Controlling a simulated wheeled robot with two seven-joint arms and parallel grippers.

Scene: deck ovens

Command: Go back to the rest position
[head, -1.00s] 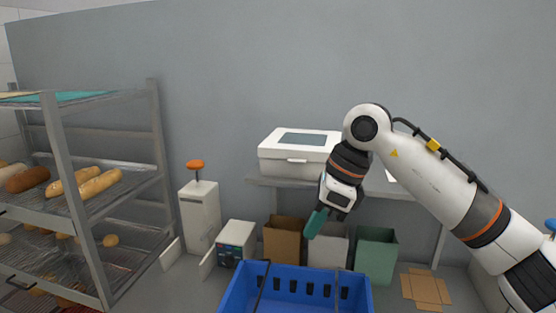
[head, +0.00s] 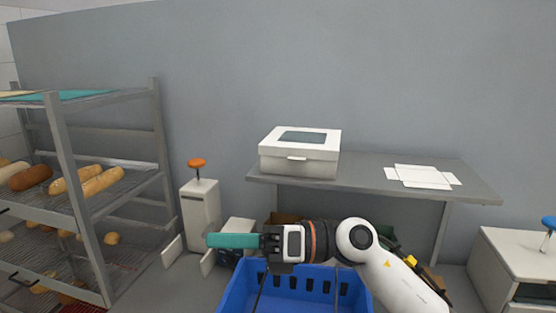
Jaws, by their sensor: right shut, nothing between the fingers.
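My right gripper (head: 233,241) shows in the head view, low in the middle, just above the far rim of the blue crate. Its teal fingers are shut with nothing between them and point to the left. The right arm comes in from the lower right. My left gripper is not in view.
A blue crate (head: 240,288) stands at the bottom middle, under my right arm. A grey shelf (head: 360,181) holds a white box (head: 299,155) and a flat white carton (head: 422,177). A bread rack (head: 72,190) stands at left. A white cabinet (head: 505,258) stands at right.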

